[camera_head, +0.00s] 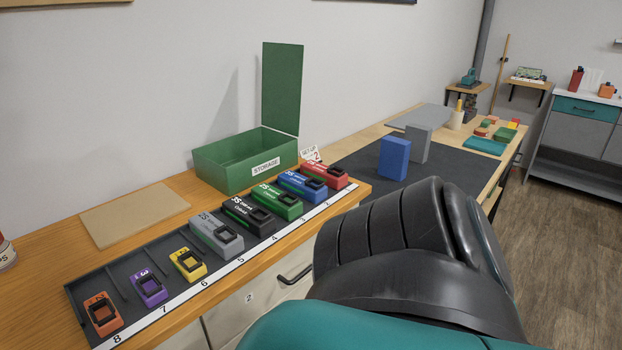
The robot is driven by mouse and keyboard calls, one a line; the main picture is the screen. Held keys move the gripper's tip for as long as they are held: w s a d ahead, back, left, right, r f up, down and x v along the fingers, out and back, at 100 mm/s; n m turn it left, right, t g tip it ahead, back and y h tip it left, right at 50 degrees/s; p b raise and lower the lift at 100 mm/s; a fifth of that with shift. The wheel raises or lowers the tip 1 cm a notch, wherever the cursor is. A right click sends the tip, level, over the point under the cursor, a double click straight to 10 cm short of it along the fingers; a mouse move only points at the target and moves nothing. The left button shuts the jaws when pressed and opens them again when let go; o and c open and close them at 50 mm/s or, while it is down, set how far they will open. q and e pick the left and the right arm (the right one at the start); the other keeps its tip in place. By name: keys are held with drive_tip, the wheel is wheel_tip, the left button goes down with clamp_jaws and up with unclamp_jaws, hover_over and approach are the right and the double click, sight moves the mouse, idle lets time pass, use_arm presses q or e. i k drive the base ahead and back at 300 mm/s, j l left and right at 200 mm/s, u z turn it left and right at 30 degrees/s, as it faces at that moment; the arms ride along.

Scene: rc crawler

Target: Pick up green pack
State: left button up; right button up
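The green pack (277,201) lies in a dark tray (138,265) on the wooden bench. It sits between the blue pack (302,186) and the black pack (248,215). Its top label and dark raised end show clearly, and nothing covers it. Neither of my grippers is in view. A large black and teal link of my own arm fills the lower right foreground, apart from the pack in the picture.
Red (325,174), grey (216,236), yellow (188,264), purple (149,287) and orange (102,313) packs share the tray. A green storage box (228,172) with raised lid stands behind. A blue block (394,158) and grey block (418,143) stand on a dark mat (450,170).

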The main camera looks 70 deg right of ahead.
sight(286, 205)
drive_tip(key=z, duration=2.1)
drive_tip(key=i+l, duration=0.1)
drive_tip(key=l, duration=0.35)
drive_tip(key=i+l, duration=0.1)
drive_tip(key=l, duration=0.35)
drive_tip(key=l+u, duration=0.45)
drive_tip(key=l, duration=0.3)
